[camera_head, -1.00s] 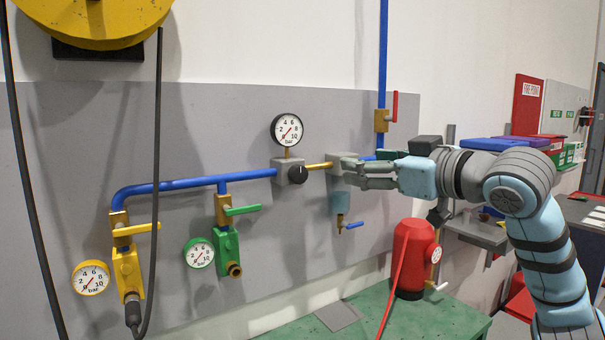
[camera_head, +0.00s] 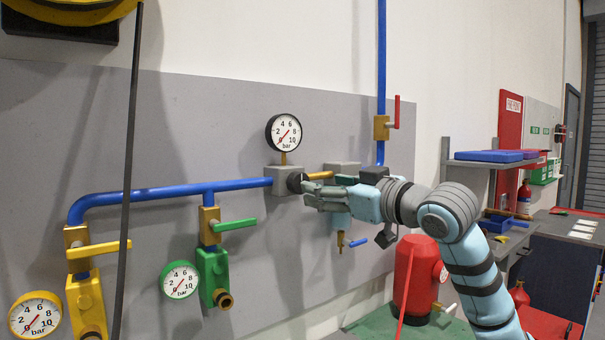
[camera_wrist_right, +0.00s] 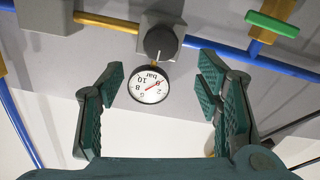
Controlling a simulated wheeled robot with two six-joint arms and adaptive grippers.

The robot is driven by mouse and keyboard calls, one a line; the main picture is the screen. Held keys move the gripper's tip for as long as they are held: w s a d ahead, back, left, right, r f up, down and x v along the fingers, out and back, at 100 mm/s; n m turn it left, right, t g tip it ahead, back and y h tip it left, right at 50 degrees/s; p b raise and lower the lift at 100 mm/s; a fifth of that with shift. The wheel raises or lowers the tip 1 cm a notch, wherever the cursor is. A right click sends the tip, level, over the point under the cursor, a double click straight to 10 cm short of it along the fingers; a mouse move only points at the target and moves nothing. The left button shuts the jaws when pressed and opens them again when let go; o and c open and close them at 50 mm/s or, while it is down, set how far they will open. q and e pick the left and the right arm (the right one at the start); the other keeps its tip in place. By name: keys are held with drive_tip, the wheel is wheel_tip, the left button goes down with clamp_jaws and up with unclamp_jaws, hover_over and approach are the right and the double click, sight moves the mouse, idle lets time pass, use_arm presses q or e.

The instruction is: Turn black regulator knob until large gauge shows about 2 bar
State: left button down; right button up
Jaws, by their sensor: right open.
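The black regulator knob (camera_head: 295,182) sits on the front of a grey regulator block (camera_head: 283,172) on the blue pipe. The large gauge (camera_head: 284,132) stands above it, white-faced with a red needle lying diagonally; its exact reading is too small to tell. My right gripper (camera_head: 312,189) is just right of the knob, fingers pointing left towards it. In the right wrist view the knob (camera_wrist_right: 160,42) and the upside-down large gauge (camera_wrist_right: 152,85) show between the open, empty fingers (camera_wrist_right: 160,82), apart from them. My left gripper is not in view.
A green valve (camera_head: 213,270) with a small gauge (camera_head: 180,280) and a yellow valve (camera_head: 85,295) with a gauge (camera_head: 36,315) are at lower left. A black hose (camera_head: 128,180) hangs in front. A red tank (camera_head: 415,275) stands below my right arm.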

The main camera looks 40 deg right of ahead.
sight(298, 183)
drive_tip(key=w+p, duration=0.2)
drive_tip(key=w, duration=0.6)
drive_tip(key=shift+s+d, duration=0.1)
drive_tip(key=shift+s, duration=0.1)
drive_tip(key=shift+c, duration=0.7)
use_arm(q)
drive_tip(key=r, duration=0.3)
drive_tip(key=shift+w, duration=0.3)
use_arm(e)
drive_tip(key=c, duration=1)
